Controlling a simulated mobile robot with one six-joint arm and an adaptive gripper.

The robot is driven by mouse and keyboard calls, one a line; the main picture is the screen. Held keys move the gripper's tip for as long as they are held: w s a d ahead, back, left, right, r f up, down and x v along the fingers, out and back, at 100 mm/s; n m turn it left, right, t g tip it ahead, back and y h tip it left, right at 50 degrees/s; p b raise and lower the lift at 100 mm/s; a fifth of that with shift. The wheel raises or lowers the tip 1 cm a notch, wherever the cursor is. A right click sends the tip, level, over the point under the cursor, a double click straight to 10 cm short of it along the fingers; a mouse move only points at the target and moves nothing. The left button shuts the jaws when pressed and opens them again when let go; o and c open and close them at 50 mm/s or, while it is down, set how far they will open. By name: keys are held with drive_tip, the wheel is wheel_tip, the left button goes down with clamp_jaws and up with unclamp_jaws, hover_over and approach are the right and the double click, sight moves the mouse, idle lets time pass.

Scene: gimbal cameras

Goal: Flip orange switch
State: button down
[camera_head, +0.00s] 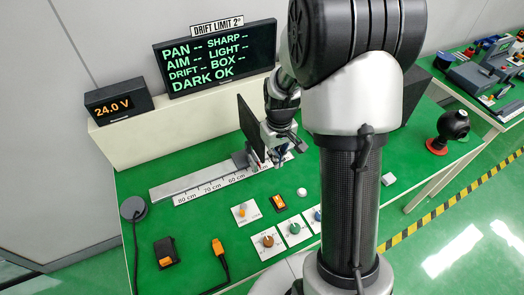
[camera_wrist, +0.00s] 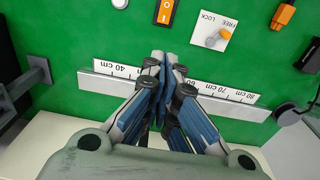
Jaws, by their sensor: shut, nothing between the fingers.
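An orange rocker switch (camera_head: 279,202) in a dark frame lies on the green table in the head view. In the wrist view the orange rocker switch (camera_wrist: 166,12) is cut by the top edge, with white marks on its face. My gripper (camera_head: 281,158) is above the ruler in the head view, beyond the switch. In the wrist view my gripper (camera_wrist: 163,66) is shut and empty, its fingertips over the ruler and apart from the switch, which shows above them.
A FREE/LOCK plate (camera_wrist: 213,36) with an orange-tipped lever sits beside the switch. Colored knobs (camera_head: 268,241) are in front. A ruler rail (camera_head: 190,185) and an upright dark panel (camera_head: 250,128) stand behind. An orange connector (camera_head: 218,248) and cable lie at front left.

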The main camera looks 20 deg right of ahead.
drive_tip(key=shift+g, duration=0.3)
drive_tip(key=f, duration=0.1)
drive_tip(key=d+f, duration=0.1)
drive_tip(key=f, duration=0.2)
drive_tip(key=shift+w+d+f, duration=0.1)
drive_tip(key=shift+d+f, duration=0.15)
drive_tip(key=shift+f, duration=0.15)
drive_tip(key=b, duration=0.4)
approach(279, 201)
drive_tip(key=w+f, duration=0.1)
drive_tip(key=f, duration=0.1)
drive_tip(key=w+f, duration=0.1)
drive_tip(key=f, duration=0.1)
drive_tip(key=w+d+f, duration=0.1)
drive_tip(key=w+f, duration=0.1)
drive_tip(key=shift+d+f, duration=0.1)
drive_tip(key=shift+f, duration=0.35)
